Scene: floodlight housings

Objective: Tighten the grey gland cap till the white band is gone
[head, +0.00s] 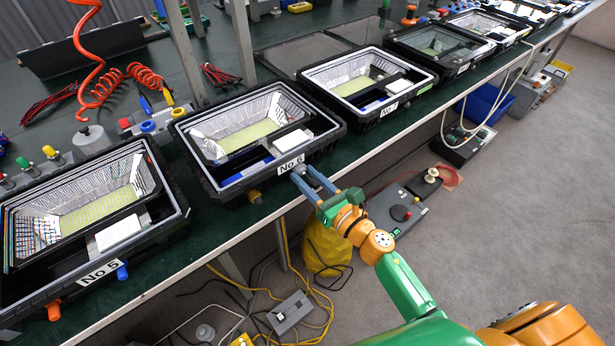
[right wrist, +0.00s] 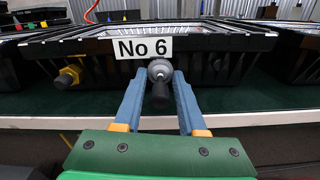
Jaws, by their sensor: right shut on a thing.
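The floodlight housing No 6 (head: 258,138) stands on the bench, its label facing the front edge. In the right wrist view, the grey gland cap (right wrist: 160,70) sits on the housing's front wall (right wrist: 215,68), just under the label, with a dark round stub (right wrist: 160,94) pointing towards me. My right gripper (head: 302,173) is shut on the cap, one blue finger on each side; the fingers also show in the right wrist view (right wrist: 159,76). I cannot make out a white band at this size. My left gripper is not in view.
A yellow gland (right wrist: 69,76) sticks out left of the label on the same wall. Housing No 5 (head: 172,215) stands to the left and housing No 7 (head: 425,98) to the right. The bench's front edge runs close under my right gripper.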

